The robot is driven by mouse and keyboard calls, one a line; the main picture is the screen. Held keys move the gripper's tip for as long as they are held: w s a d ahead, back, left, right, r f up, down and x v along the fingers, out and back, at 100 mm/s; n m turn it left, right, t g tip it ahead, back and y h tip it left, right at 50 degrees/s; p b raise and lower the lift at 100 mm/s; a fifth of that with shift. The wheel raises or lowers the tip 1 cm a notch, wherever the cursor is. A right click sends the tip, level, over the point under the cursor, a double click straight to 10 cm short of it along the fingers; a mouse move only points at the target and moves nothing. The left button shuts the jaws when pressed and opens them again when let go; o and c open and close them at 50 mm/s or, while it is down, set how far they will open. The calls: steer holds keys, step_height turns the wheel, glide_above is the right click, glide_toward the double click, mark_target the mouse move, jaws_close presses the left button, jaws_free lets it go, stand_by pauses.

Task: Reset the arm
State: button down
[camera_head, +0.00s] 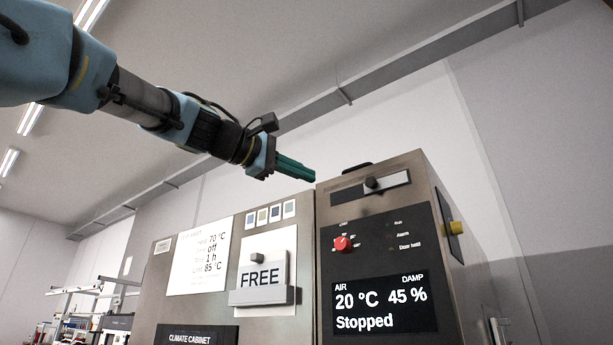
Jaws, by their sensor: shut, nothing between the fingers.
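My arm reaches in from the upper left. My gripper (312,177) has green fingers that are shut and empty. It hangs in the air at the top of the climate cabinet (224,311), by the upper left corner of the control unit (442,200) in the picture. I cannot tell whether it is in front of the cabinet or above it. No contact with the cabinet is clearly visible.
The control unit has a red knob (342,243), a slider panel (371,187) and a display (385,305) reading 20 °C, 45 %, Stopped. A FREE card (261,277) sits in a holder (262,297). A yellow knob (457,228) sticks out at the right side. Shelving (95,290) stands far left.

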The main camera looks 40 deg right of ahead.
stand_by(0.3)
steer(key=w+a+f+n+t+y, duration=0.1)
steer(key=w+f+t+y, duration=0.1)
steer(key=w+f, duration=0.6)
steer(key=w+a+f+n+t+y, duration=0.1)
steer(key=w+f+t+y, duration=0.15)
steer(key=w+f, duration=0.55)
steer(key=w+a+f+y, duration=0.3)
steer(key=a+f, duration=0.2)
steer(key=f, duration=0.6)
steer(key=w+a+f+y, duration=0.3)
steer(key=a+f, duration=0.3)
steer(key=f, duration=0.5)
steer(key=s+a+f+m+y, duration=0.1)
steer(key=a+f+y, duration=0.4)
steer(key=a+f, duration=1.25)
steer(key=s+a+f+m+g+y, duration=0.2)
steer(key=s+a+f+g, duration=0.1)
steer(key=s+a+f, duration=0.7)
step_height(320, 180, down, 4)
steer(key=shift+s+a+r, duration=0.15)
steer(key=shift+s+a, duration=0.2)
steer(key=shift+s, duration=0.05)
